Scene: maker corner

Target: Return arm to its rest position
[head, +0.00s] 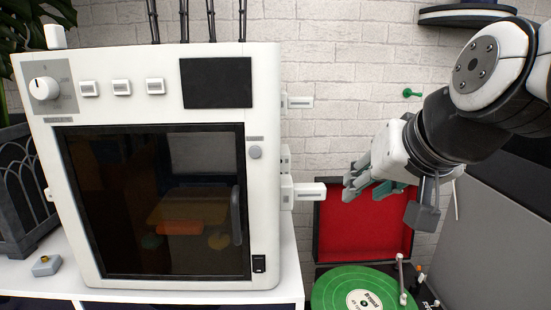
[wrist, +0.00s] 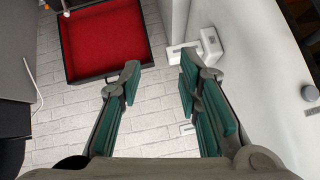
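My gripper (head: 357,182) is at the right in the head view, at the end of my raised arm. It hangs in the air in front of the brick wall, right of the white machine and above the turntable. In the wrist view my gripper (wrist: 157,80) shows two green-padded fingers spread apart with nothing between them. It is open and touches nothing that I can see.
A white machine (head: 166,120) with a dark door stands at the left on a white table (head: 60,283). White brackets (head: 308,193) stick out from its right side. A red-lined case (head: 335,235) with a green record (head: 340,287) lies below my gripper. A grey panel (head: 500,240) stands at the right.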

